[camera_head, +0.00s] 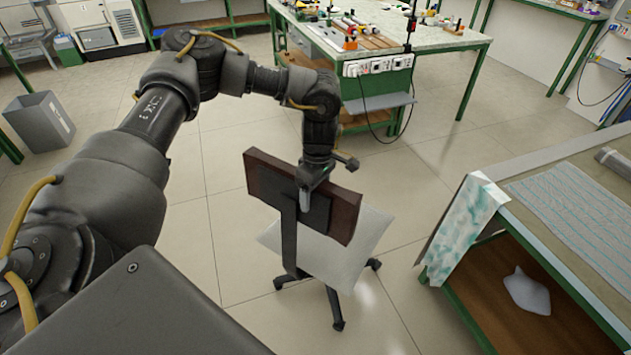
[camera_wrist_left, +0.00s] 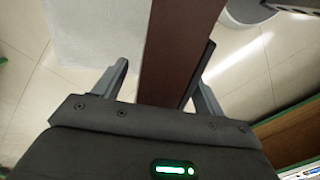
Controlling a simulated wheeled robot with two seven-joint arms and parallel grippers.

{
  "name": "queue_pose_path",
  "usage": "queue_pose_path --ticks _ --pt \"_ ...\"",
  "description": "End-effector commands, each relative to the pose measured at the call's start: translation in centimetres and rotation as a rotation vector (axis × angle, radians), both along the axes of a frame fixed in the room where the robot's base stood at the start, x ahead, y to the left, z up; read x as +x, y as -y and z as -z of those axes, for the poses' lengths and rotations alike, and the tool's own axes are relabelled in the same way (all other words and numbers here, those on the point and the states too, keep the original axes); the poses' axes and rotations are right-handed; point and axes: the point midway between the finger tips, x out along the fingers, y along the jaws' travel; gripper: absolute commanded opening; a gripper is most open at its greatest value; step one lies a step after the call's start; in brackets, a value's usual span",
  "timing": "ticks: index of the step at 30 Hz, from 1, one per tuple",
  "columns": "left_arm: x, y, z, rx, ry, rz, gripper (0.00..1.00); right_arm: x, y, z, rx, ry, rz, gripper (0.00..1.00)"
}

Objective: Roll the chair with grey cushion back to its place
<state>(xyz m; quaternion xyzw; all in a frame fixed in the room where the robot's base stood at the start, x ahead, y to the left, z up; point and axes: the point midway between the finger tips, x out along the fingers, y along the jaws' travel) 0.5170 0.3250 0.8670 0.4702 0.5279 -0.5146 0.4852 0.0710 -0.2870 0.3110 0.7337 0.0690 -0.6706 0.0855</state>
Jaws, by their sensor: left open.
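The chair has a dark reddish-brown backrest (camera_head: 268,180), a pale grey cushion (camera_head: 345,257) on its seat and a black wheeled base (camera_head: 337,310). It stands upright on the tiled floor in the middle of the head view. My left gripper (camera_head: 306,196) reaches down over the top edge of the backrest. In the left wrist view, the backrest (camera_wrist_left: 178,50) runs between the two spread fingers of my left gripper (camera_wrist_left: 161,70), and the cushion (camera_wrist_left: 98,30) shows on the left. The fingers are open around the backrest, with a gap on the left side. My right gripper is out of view.
A green-framed workbench (camera_head: 440,45) with tools stands behind the chair. Another bench with a brown lower shelf (camera_head: 490,285) and a hanging cloth (camera_head: 462,225) is close on the right. A grey bin (camera_head: 40,122) stands at left. Floor (camera_head: 225,240) left of the chair is clear.

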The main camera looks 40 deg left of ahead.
Motion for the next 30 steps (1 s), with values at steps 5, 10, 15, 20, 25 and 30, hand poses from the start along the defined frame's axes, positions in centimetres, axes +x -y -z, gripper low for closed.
queue_pose_path --ticks 5,10,15,20,25,30 --pt "-0.04 0.0 0.37 0.0 -0.001 0.0 0.71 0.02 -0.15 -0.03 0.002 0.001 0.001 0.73" --pt "-0.04 0.0 0.36 0.0 -0.001 0.0 0.7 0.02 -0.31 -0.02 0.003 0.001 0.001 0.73" --pt "-0.04 0.0 0.34 0.0 -0.001 0.0 0.47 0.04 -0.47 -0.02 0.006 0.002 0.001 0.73" --pt "-0.04 0.0 0.33 0.0 -0.001 0.0 0.26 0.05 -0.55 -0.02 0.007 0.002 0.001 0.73" --pt "-0.04 0.0 0.32 0.0 -0.001 0.0 0.04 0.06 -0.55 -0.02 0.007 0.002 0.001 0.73" --pt "-0.04 0.0 0.31 0.0 -0.001 0.0 0.0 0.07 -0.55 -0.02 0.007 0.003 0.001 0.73"
